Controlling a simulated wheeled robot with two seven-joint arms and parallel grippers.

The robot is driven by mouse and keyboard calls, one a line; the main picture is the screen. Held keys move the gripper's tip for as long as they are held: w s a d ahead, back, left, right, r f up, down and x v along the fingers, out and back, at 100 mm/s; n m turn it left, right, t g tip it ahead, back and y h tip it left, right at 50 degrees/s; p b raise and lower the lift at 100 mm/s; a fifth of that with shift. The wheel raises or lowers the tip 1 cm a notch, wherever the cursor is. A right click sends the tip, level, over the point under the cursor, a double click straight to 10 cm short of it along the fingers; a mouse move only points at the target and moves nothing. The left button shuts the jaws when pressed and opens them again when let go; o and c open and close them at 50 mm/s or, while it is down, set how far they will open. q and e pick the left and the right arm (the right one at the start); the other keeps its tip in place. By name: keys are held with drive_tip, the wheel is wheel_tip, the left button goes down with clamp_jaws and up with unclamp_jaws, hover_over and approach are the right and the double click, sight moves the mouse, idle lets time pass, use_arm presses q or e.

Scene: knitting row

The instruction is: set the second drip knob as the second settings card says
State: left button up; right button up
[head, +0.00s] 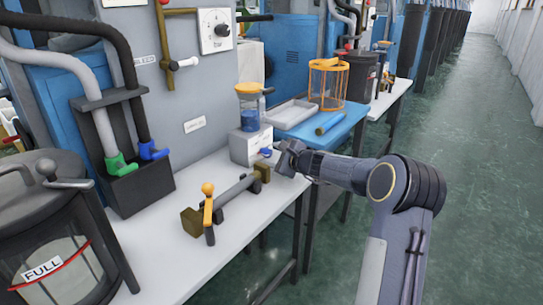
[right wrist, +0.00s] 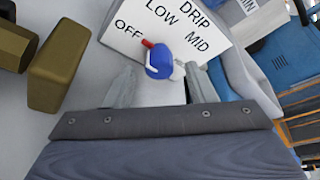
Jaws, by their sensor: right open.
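The blue drip knob (head: 265,153) is on the front of a white box (head: 243,148) below a lidded jar. In the right wrist view the knob (right wrist: 160,62) has a red pointer aimed up-left toward OFF on the white scale plate (right wrist: 118,38), which also reads LOW, MID and DRIP. My right gripper (head: 284,158) is at the box front. Its open fingers (right wrist: 160,72) stand either side of the knob, with visible gaps. Two small wall cards (head: 195,124) (head: 145,60) have text too small to read, and I cannot tell which is the second settings card. My left gripper is out of view.
A bar with an orange-knobbed lever (head: 208,190) lies on the white bench (head: 190,256). A drum marked FULL (head: 45,225) stands at left. The floor on the right is clear.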

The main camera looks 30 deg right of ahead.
drive_tip(key=shift+w+a+f, duration=0.1)
drive_tip(key=shift+w+f, duration=0.05)
drive_tip(key=shift+w, duration=0.45)
drive_tip(key=c, duration=1)
drive_tip(key=shift+o, duration=0.2)
drive_tip(key=shift+p, duration=0.4)
drive_tip(key=m+p, duration=0.1)
drive_tip(key=p, duration=0.4)
drive_tip(key=r+m+g+y+p, duration=0.1)
drive_tip(key=m+p, duration=0.1)
drive_tip(key=p, duration=0.2)
drive_tip(key=shift+r+p, duration=0.1)
drive_tip(key=shift+p, duration=0.25)
drive_tip(key=m+y+p, duration=0.1)
drive_tip(key=p, duration=0.3)
drive_tip(key=m+g+y+p, duration=0.1)
drive_tip(key=m+p, duration=0.1)
drive_tip(key=p, duration=0.2)
drive_tip(key=shift+d+f+p, duration=0.2)
drive_tip(key=shift+f+p, duration=0.1)
drive_tip(key=shift+f, duration=0.05)
drive_tip(key=shift+w+f+m+y+p, duration=0.1)
drive_tip(key=shift+f+m+y+p, duration=0.1)
drive_tip(key=shift+m+y+p, duration=0.75)
drive_tip(key=shift+m, duration=0.25)
